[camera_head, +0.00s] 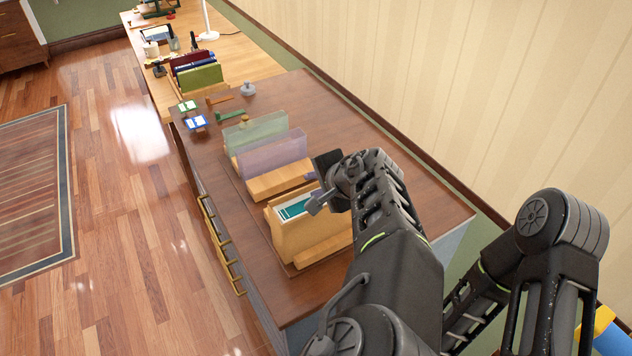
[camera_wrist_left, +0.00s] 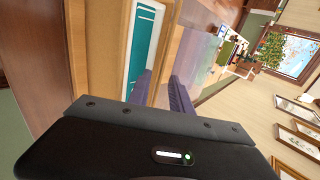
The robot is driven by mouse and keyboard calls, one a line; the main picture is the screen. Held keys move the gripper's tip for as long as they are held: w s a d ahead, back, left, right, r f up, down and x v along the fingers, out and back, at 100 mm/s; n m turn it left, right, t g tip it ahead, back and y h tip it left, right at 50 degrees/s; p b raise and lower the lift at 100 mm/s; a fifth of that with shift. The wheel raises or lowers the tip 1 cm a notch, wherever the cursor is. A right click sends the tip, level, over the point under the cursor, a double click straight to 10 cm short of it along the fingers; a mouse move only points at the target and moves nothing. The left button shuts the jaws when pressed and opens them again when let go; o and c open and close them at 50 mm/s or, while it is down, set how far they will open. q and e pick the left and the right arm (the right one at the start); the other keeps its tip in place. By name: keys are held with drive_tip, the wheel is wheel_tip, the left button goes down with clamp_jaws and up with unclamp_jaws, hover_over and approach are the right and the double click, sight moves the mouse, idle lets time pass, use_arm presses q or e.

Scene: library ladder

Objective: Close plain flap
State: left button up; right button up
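The card (camera_wrist_left: 142,45) is beside the left finger. I cannot tell whether the fingers touch anything. My right gripper is not in view.
Translucent purple (camera_head: 272,155) and green (camera_head: 256,132) panels stand just behind the tan holder. A green-handled tool (camera_head: 230,115), a grey knob-like item (camera_head: 248,89) and small cards (camera_head: 197,122) lie farther back. The wall runs along the right; the desk's left strip is clear.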

use_arm(q)
clamp_jaws()
idle(1.4)
